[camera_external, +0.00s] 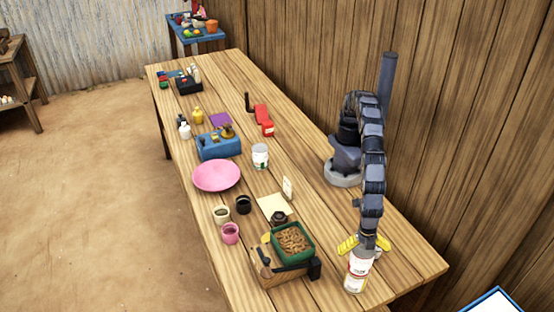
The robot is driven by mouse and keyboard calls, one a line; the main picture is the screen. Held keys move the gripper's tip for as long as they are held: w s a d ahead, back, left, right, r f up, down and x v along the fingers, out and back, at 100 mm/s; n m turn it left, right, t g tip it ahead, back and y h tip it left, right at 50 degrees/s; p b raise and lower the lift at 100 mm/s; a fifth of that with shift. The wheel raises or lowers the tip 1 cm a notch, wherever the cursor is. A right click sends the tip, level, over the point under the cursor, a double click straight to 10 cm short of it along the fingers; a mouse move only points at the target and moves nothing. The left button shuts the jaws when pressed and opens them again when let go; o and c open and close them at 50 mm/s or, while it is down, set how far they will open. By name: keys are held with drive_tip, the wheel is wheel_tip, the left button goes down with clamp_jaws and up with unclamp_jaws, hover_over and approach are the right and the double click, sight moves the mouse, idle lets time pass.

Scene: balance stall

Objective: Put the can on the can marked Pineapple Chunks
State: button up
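A white can with red and yellow on its label (357,274) is at the near right end of the table, upright or nearly so. My gripper (364,246) is directly above it, pointing down, with its yellow fingers apart at either side of the can's top. I cannot tell whether the fingers press on the can, or whether the can touches the table. A second can, white with a green-tinged label (260,158), stands upright mid-table, well away from my gripper. The lettering on both cans is too small to read.
A balance scale with a green tray of brown pieces (305,254) stands left of my gripper. A pink plate (216,189), a blue box (218,146), a red item (263,116), a small upright card (287,188) and several cups surround the second can. A wooden wall runs behind my arm.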

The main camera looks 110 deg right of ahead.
wheel_tip(320, 180, up, 12)
drive_tip(key=shift+w, duration=0.3)
idle(0.3)
drive_tip(key=shift+d, duration=0.1)
drive_tip(key=w+d+r+m, duration=0.1)
drive_tip(key=d+r+m, duration=0.15)
drive_tip(key=d, duration=0.75)
drive_tip(key=w+d+r+m, duration=0.2)
drive_tip(key=d+m, duration=0.1)
drive_tip(key=d, duration=0.7)
drive_tip(key=w+d+r+m, duration=0.1)
drive_tip(key=d+r+m, duration=0.15)
drive_tip(key=d, duration=0.65)
drive_tip(key=s+d+f+m, duration=0.2)
drive_tip(key=s+d, duration=0.6)
drive_tip(key=s, duration=0.1)
drive_tip(key=s+d+f+m+g, duration=0.1)
drive_tip(key=s+d+m, duration=0.2)
drive_tip(key=s+d, duration=0.6)
drive_tip(key=shift+f+m, duration=0.3)
drive_tip(key=shift+f, duration=0.05)
